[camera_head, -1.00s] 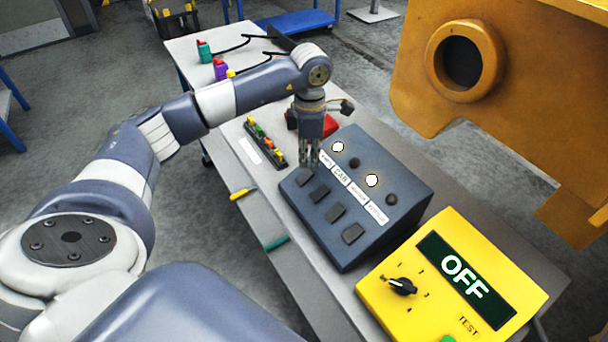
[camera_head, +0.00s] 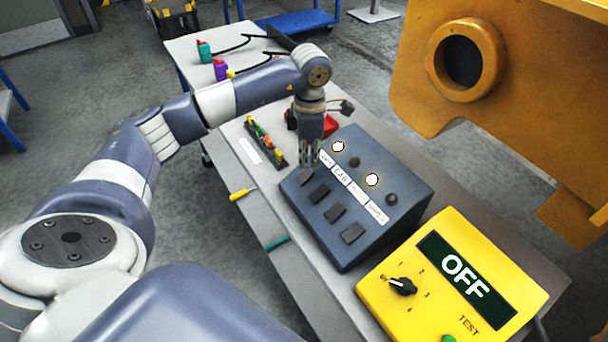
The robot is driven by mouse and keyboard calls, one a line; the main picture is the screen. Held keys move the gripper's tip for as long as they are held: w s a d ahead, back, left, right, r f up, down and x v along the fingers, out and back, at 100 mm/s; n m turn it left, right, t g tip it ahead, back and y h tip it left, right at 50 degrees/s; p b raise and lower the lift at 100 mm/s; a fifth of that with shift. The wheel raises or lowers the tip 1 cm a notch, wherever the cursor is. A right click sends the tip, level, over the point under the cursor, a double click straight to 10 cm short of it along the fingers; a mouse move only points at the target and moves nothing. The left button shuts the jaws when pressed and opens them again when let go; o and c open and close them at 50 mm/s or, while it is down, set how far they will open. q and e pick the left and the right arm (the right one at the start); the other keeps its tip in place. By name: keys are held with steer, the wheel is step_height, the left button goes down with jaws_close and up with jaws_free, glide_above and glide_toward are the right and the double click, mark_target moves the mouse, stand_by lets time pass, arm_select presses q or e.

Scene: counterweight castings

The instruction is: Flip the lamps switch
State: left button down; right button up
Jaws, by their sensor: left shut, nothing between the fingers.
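A dark blue-grey switch box (camera_head: 385,237) stands on the bench with a row of several dark rocker switches. The nearest-to-gripper switch (camera_head: 304,178) is at the row's upper left end; others (camera_head: 336,215) run down to the right. White labels (camera_head: 357,191) sit above them; one reads CAB, the rest are too small to read surely, so I cannot tell which is lamps. Above the labels, two round indicators glow white and two are dark. My left gripper (camera_head: 309,165) points down, shut and empty, at the first switch; contact cannot be told. My right gripper is not seen.
A yellow test box (camera_head: 421,304) with a black knob and an OFF display stands right of the switch box. A large orange casting (camera_head: 545,85) overhangs at upper right. A fuse strip (camera_head: 264,142) and a red object (camera_head: 331,124) lie near the gripper.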

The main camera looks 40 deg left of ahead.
mark_target(309, 171)
arm_select(q)
steer(key=shift+f+b, duration=0.75)
steer(key=shift+f, duration=0.25)
steer(key=shift+r, duration=0.2)
steer(key=shift+r+p, duration=2.2)
steer(key=shift+r, duration=1.2)
